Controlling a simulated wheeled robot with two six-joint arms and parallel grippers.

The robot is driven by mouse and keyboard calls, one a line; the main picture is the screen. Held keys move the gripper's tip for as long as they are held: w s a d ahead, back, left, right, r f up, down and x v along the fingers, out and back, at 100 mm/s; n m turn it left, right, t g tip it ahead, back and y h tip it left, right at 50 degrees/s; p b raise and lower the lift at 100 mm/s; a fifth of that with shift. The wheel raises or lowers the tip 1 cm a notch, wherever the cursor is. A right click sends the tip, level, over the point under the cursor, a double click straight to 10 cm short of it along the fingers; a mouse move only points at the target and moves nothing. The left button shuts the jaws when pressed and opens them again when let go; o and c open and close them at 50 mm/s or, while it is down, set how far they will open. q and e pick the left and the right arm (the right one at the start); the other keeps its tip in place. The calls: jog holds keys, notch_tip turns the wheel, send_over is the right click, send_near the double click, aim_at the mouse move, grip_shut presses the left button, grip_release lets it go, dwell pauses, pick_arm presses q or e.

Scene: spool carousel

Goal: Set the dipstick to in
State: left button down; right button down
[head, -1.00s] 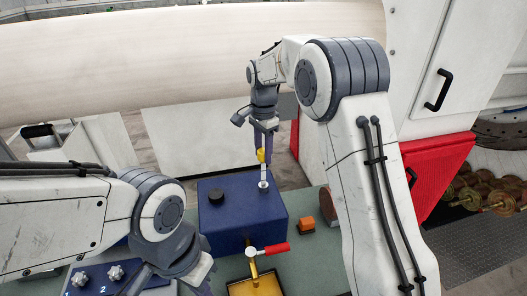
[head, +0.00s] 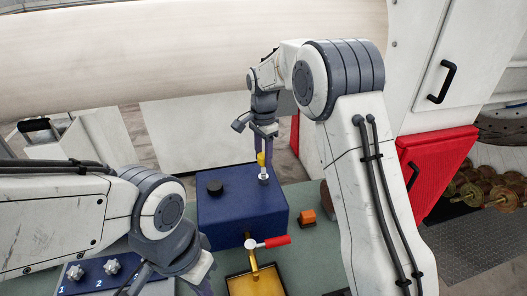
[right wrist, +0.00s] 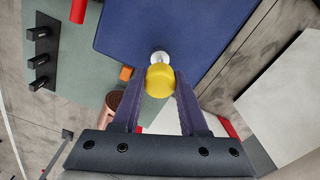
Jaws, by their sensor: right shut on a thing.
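The dipstick has a yellow handle (head: 261,159), also central in the right wrist view (right wrist: 159,81). My right gripper (head: 264,152) is shut on this handle, with one finger on each side in the right wrist view. The dipstick stands about upright over a silver neck (head: 264,178) on top of the blue box (head: 235,210). The handle is close above the neck; the rod's lower end is hidden. My left gripper (head: 205,286) is at the bottom edge, left of the box, and its fingers are mostly cut off.
A black cap (head: 215,188) sits on the box. In front are a red-handled valve (head: 275,241) and a yellow tray (head: 240,290). An orange block (head: 307,217) lies right of the box. A blue knob panel (head: 92,277) is at lower left.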

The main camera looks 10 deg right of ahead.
jog(key=shift+c, duration=2.1)
grip_release()
jog(key=shift+r, duration=0.15)
jog(key=shift+r, duration=0.35)
notch_tip(320, 180, up, 10)
jog(key=b, duration=0.2)
jog(key=shift+f, duration=0.2)
